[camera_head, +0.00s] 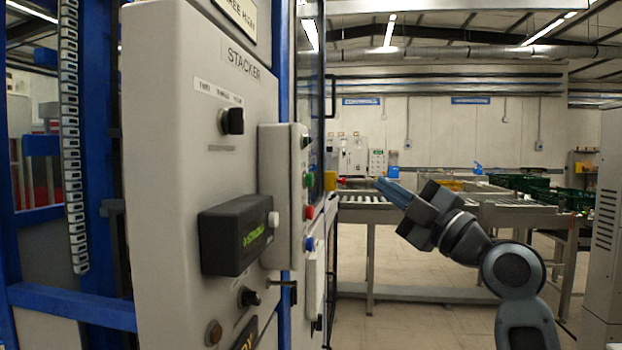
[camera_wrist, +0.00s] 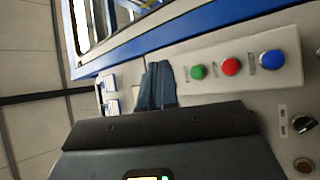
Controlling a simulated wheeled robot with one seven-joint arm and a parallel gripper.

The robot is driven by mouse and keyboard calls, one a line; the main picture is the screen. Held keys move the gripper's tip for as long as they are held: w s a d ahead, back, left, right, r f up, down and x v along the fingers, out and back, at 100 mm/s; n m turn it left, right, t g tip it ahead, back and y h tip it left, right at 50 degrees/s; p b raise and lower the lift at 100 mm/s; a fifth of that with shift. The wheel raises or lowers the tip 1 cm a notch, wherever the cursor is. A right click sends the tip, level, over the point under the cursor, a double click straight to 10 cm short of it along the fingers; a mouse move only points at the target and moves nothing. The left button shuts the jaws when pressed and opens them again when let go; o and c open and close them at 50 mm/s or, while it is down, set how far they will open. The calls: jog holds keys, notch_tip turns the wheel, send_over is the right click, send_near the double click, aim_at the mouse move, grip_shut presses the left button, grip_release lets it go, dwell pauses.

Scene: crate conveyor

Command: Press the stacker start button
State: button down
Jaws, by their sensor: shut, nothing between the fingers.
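The stacker panel (camera_head: 185,130) is a grey cabinet front marked STACKER, at the left of the head view. A narrow button box (camera_head: 283,190) on it carries a green button (camera_head: 308,180), a red button (camera_head: 309,212) and a blue button (camera_head: 310,244) in a column. In the wrist view the green button (camera_wrist: 197,72), red button (camera_wrist: 231,66) and blue button (camera_wrist: 271,60) lie in a row. Their labels are too small to read. My gripper (camera_head: 378,184) is shut and empty, pointing left towards the panel, apart from the buttons. In the wrist view its fingertips (camera_wrist: 157,66) appear left of the green button.
A dark box with a green display (camera_head: 236,235) juts from the panel. A black selector knob (camera_head: 231,121) sits above it, another knob (camera_head: 248,297) below. A yellow box (camera_head: 330,180) with a red knob stands beyond the button box. A roller conveyor (camera_head: 365,198) runs behind my gripper.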

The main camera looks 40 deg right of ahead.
aim_at(311, 180)
jog(key=shift+d+r, duration=0.15)
jog(key=shift+r, duration=0.15)
jog(key=shift+w, duration=0.1)
jog(key=w+a+p, duration=0.4)
jog(key=w+a, duration=0.1)
jog(key=w, duration=0.1)
jog(key=shift+w+a, duration=0.2)
jog(key=shift+w, duration=0.2)
jog(key=shift+w+a, duration=0.1)
dwell(2.0)
jog(key=shift+w+a, duration=0.2)
jog(key=shift+w, duration=0.05)
